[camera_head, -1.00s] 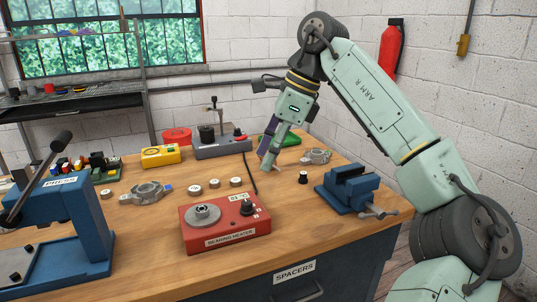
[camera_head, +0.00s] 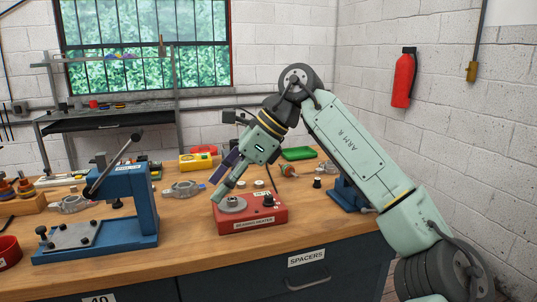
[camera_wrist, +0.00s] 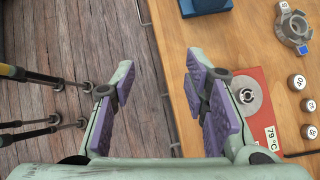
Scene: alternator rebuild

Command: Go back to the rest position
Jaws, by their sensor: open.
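A blue press (camera_head: 130,205) stands left of the heater and a blue vise (camera_head: 348,195) to the right, partly behind my arm. Several round spacers (camera_wrist: 297,82) and a metal housing (camera_wrist: 291,27) lie nearby. Black-and-yellow poles (camera_wrist: 35,76) show over the floor.

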